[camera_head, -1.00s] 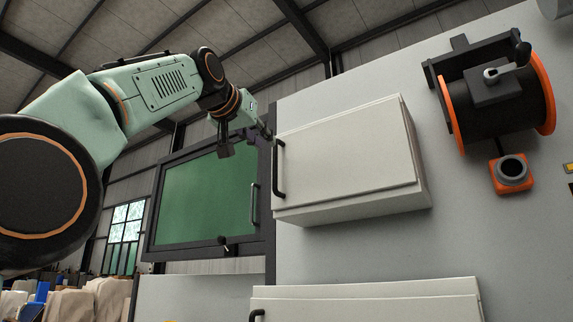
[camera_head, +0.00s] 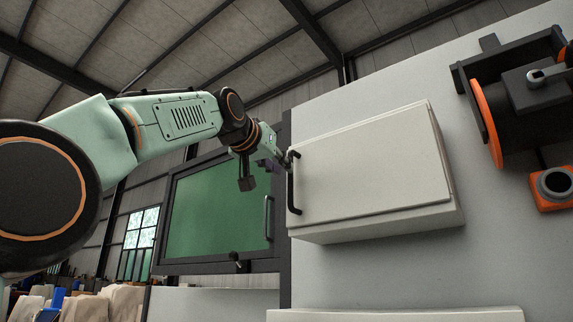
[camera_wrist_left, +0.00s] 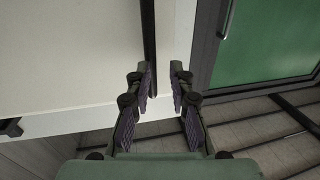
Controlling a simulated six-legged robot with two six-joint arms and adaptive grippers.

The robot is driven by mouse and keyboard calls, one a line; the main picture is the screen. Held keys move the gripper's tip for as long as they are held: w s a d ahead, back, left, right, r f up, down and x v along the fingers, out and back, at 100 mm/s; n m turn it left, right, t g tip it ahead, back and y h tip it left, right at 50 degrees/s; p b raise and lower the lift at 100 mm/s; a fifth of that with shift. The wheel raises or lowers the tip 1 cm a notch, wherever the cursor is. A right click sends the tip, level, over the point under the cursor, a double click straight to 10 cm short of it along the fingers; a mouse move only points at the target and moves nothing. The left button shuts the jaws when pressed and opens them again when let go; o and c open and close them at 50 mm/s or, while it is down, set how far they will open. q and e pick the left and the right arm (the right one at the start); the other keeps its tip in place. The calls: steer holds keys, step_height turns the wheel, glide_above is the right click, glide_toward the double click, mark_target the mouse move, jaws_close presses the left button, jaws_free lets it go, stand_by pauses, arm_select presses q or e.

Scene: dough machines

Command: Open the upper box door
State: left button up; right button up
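The upper box (camera_head: 370,170) is a white cabinet on the grey wall with its door closed. Its black vertical handle (camera_head: 291,185) is on the door's left edge. My left gripper (camera_head: 284,158) is by the upper end of this handle. In the left wrist view my left gripper (camera_wrist_left: 162,75) is open, with white surface showing between its fingers. The dark handle (camera_wrist_left: 149,40) there lines up with the left finger, which hides part of it. I cannot tell whether they touch. My right gripper is not in view.
A green-paned door (camera_head: 215,210) with a dark frame stands left of the box, behind my left arm. A lower white box (camera_head: 400,314) shows at the bottom edge. An orange and black reel (camera_head: 490,125) is on the wall at right.

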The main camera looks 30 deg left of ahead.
mark_target(291, 202)
arm_select(q)
steer(key=w+p, duration=0.3)
steer(key=w, duration=0.1)
steer(key=shift+p, duration=0.3)
steer(key=shift+d, duration=0.6)
steer(key=shift+a+f, duration=0.1)
steer(key=shift+a, duration=0.25)
jaws_close()
steer(key=shift+d, duration=0.1)
